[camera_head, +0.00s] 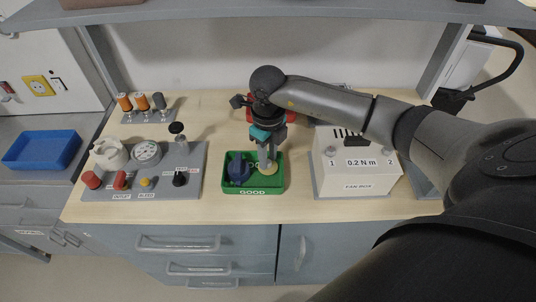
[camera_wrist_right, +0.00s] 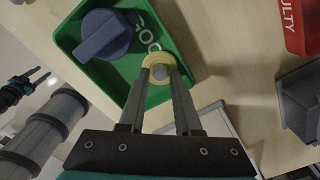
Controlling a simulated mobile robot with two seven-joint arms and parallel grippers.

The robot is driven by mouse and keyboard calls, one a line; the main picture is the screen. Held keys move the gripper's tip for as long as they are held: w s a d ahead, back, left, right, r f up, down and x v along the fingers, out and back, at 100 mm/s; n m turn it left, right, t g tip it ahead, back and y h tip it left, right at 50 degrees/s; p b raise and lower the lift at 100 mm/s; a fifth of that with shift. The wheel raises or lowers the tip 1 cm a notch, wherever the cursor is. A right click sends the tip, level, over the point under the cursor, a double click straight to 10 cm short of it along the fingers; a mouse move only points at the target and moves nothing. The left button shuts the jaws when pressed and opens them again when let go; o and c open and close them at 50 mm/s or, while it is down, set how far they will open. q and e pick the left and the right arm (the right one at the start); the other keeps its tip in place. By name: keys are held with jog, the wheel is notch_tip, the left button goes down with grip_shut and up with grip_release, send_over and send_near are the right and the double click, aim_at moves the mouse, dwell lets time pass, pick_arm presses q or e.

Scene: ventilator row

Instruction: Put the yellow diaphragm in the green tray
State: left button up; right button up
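The yellow diaphragm (camera_head: 268,168) is a pale yellow ring with a grey centre stub. It is at the right part of the green tray (camera_head: 228,189), low over or on its floor; I cannot tell whether it touches. My right gripper (camera_head: 267,162) points down into the tray. In the right wrist view its fingertips (camera_wrist_right: 160,72) are closed on either side of the stub of the diaphragm (camera_wrist_right: 158,59). My left gripper (camera_wrist_right: 40,77) shows small at the left edge of the wrist view, away from the tray; its opening is unclear. It is not in the head view.
A blue knobbed part (camera_head: 238,168) sits in the tray's left part. A red tray (camera_wrist_right: 296,28) marked FAULTY lies behind. A white fan box (camera_head: 357,170) stands right; a grey panel with knobs and a gauge (camera_head: 146,152) stands left. A blue bin (camera_head: 42,149) is far left.

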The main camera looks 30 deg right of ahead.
jog(key=shift+o, duration=1.3)
jog(key=shift+r, duration=0.1)
jog(key=shift+r+p, duration=0.55)
notch_tip(320, 180, up, 12)
